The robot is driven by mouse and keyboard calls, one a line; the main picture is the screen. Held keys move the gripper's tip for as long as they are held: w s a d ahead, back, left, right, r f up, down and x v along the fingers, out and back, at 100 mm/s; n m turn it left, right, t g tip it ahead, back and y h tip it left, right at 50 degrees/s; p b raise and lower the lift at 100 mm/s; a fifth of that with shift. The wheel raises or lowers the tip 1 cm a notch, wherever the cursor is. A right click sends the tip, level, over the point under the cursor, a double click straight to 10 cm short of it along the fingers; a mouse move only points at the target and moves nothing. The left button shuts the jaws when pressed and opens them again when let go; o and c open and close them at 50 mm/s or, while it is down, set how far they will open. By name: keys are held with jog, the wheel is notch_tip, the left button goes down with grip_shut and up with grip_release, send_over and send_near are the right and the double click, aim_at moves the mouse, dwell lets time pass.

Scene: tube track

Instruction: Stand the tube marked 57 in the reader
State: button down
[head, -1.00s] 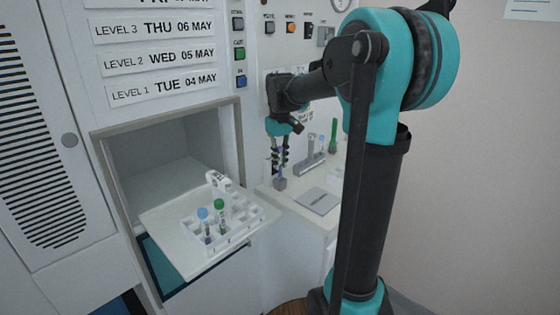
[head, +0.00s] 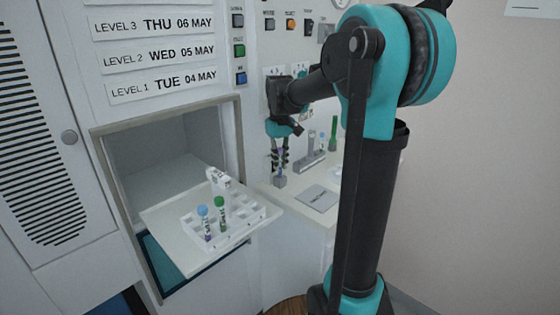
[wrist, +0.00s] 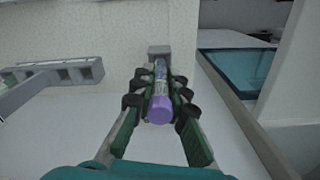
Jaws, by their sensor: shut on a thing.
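My gripper (head: 279,160) is shut on a tube with a purple cap (wrist: 160,108). The tube is upright in the head view, and its marking cannot be read. A small grey block (head: 280,181), which looks like the reader, stands on the white counter directly below the tube. In the wrist view the tube's far end meets this block (wrist: 158,50). I cannot tell whether the tube's foot is inside it or just above it.
A white rack (head: 247,219) on the fold-down shelf holds a blue-capped tube (head: 203,221) and a green-capped tube (head: 220,214). A grey holder (head: 311,162) with tubes stands behind the block. A flat grey plate (head: 317,198) lies to its right.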

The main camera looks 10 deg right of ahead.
jog(key=shift+f, duration=0.4)
jog(key=shift+f, duration=0.25)
dwell(0.3)
jog(key=c, duration=1.4)
grip_release()
jog(key=shift+c, duration=0.2)
notch_tip(320, 180, up, 12)
